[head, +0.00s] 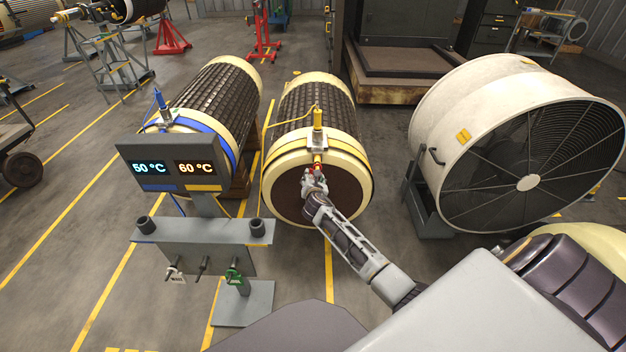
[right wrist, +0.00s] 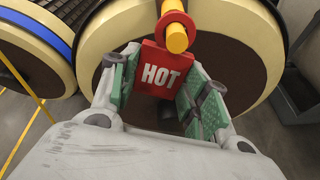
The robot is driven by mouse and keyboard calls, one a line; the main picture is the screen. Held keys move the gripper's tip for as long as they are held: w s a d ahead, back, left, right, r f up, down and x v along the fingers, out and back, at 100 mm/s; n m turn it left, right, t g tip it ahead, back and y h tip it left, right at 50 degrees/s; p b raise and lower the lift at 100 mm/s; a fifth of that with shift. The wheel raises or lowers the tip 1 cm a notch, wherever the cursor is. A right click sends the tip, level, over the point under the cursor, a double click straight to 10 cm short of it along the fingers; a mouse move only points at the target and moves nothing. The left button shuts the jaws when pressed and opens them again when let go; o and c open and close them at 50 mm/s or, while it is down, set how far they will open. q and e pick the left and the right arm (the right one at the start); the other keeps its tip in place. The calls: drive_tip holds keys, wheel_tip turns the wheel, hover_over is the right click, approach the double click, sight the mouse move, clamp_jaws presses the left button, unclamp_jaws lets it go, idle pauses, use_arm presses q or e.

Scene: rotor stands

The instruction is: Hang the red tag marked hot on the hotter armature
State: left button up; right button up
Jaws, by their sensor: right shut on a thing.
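The red tag marked HOT (right wrist: 162,72) is between the fingers of my right gripper (head: 314,183), which is shut on it. In the right wrist view its ring (right wrist: 177,20) appears to be around the yellow peg (right wrist: 176,40), whose end sticks out through it. The peg is on the front of the right armature (head: 318,150), which has a yellow band and a yellow sensor (head: 318,120). The left armature (head: 215,100) has a blue band and blue sensor. The display (head: 172,166) reads 50 °C over blue and 60 °C over yellow. My left gripper is not in view.
The grey stand (head: 205,232) below the display has several pegs, with a white tag (head: 175,274) and a green tag (head: 235,275) hanging. A large drum fan (head: 470,130) stands to the right. Open floor with yellow lines lies left.

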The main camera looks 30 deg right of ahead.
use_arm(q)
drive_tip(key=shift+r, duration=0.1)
use_arm(e)
drive_tip(key=shift+f, duration=0.1)
drive_tip(key=o, duration=1.1)
idle(0.4)
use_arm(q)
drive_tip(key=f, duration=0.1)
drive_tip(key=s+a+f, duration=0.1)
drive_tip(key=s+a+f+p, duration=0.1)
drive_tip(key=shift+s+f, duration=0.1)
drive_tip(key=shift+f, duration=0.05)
use_arm(e)
drive_tip(key=shift+s+a+r, duration=0.2)
drive_tip(key=shift+s+a, duration=0.1)
drive_tip(key=shift+s, duration=0.15)
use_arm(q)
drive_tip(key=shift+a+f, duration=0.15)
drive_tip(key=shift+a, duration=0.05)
use_arm(e)
drive_tip(key=shift+s+a+r, duration=0.1)
drive_tip(key=shift+s, duration=0.05)
